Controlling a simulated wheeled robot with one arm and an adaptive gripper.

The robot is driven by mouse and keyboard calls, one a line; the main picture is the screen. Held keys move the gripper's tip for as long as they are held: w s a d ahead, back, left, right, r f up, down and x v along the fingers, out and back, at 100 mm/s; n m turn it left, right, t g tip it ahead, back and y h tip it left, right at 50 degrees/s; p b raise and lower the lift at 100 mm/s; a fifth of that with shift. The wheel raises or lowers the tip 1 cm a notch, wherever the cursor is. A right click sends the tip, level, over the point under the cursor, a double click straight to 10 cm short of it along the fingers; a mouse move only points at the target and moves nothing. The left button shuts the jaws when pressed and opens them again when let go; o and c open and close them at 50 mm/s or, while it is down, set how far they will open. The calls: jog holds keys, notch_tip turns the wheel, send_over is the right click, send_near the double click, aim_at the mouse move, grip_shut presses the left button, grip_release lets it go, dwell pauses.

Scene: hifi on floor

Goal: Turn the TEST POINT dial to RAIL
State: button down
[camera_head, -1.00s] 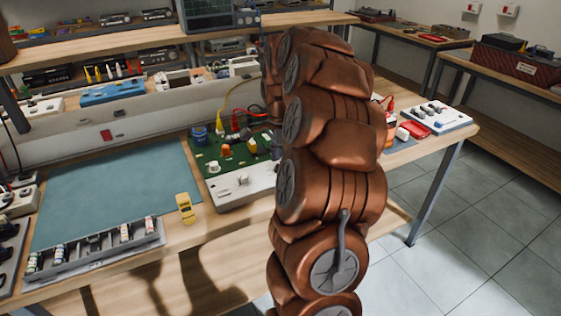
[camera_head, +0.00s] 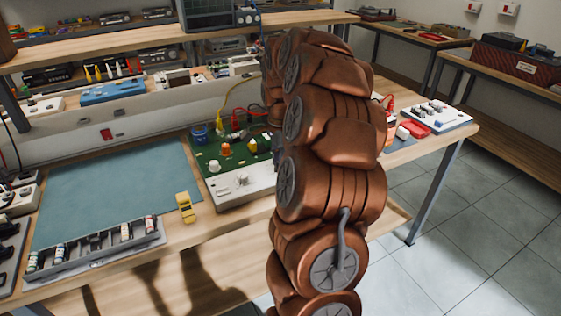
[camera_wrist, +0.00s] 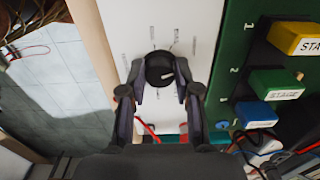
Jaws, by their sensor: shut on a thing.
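A round black dial (camera_wrist: 158,68) with a white pointer mark is on the white panel (camera_wrist: 125,25) in the wrist view. My gripper (camera_wrist: 162,75) is shut on the dial, with one dark finger on each side of it. Small labels ring the dial, but they are too small to read, so I cannot tell which setting the pointer is at. In the head view, the white panel (camera_head: 228,190) fronts the green board (camera_head: 208,160). My arm hides my gripper there.
Yellow, green and blue blocks (camera_wrist: 297,38) stand on the green board right of the dial. Red and black leads (camera_wrist: 262,142) run near the lower right. In the head view, a yellow block (camera_head: 185,206) and a grey tray (camera_head: 100,249) lie left of the board. The mat (camera_head: 115,190) is mostly clear.

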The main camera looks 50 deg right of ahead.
jog(key=n+b, duration=0.1)
jog(key=n, duration=0.2)
jog(key=shift+f, duration=0.1)
jog(key=n+b, duration=0.1)
jog(key=n, duration=0.3)
jog(key=shift+n, duration=0.3)
jog(key=n, duration=0.4)
jog(key=shift+s+b, duration=0.1)
jog(key=shift+b, duration=0.2)
jog(key=shift+n, duration=2.1)
jog(key=c, duration=0.8)
grip_release()
